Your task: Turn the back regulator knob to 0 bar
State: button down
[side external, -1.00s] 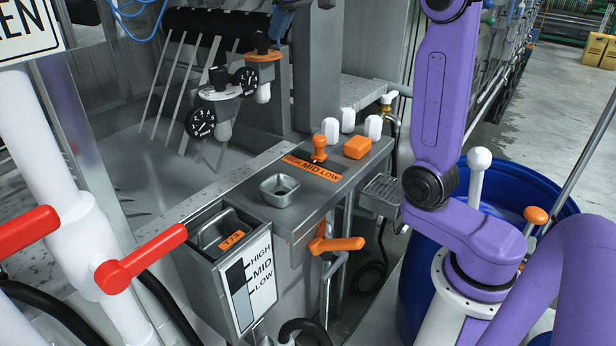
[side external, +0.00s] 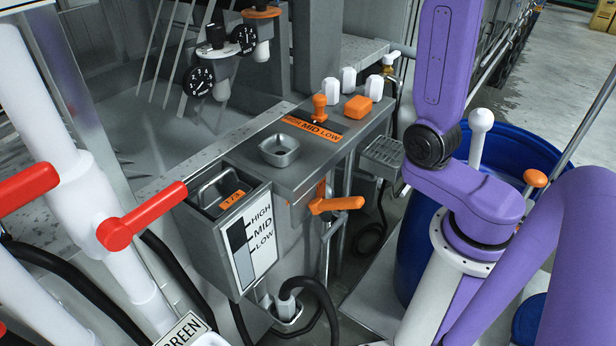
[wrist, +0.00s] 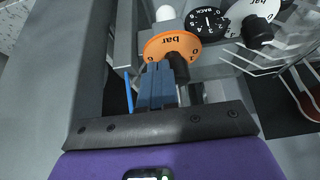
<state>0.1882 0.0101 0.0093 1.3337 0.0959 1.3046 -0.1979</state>
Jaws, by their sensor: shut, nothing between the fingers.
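The back regulator shows an orange dial plate marked "bar" (wrist: 172,43) with a black knob (wrist: 180,68) in the wrist view. Its black gauge marked "BACK" (wrist: 207,23) is beside it. My gripper (wrist: 158,68) is shut, its blue-grey fingers over the lower left of the orange plate and beside the knob's left side. I cannot tell whether they touch the knob. In the side external view the orange plate (side external: 262,12) is at the top edge, the knob is cut off, and the gauge (side external: 245,38) is below. My gripper is outside that view.
The front regulator's black knob (side external: 216,35) and gauge (side external: 200,80) stand close by; its white dial (wrist: 254,14) is right of the back gauge in the wrist view. A wire rack (wrist: 285,60) lies beyond. A grey column (side external: 315,45) stands right of the regulators.

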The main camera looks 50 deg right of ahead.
notch_tip(320, 180, up, 6)
jog(key=shift+s, duration=0.2)
dwell(0.5)
jog(key=a+f, duration=0.3)
jog(key=f, duration=0.3)
jog(key=shift+w, duration=0.35)
dwell(0.6)
jog(key=shift+s+d, duration=0.1)
jog(key=shift+d, duration=0.65)
dwell(0.6)
jog(key=shift+d, duration=0.65)
dwell(0.5)
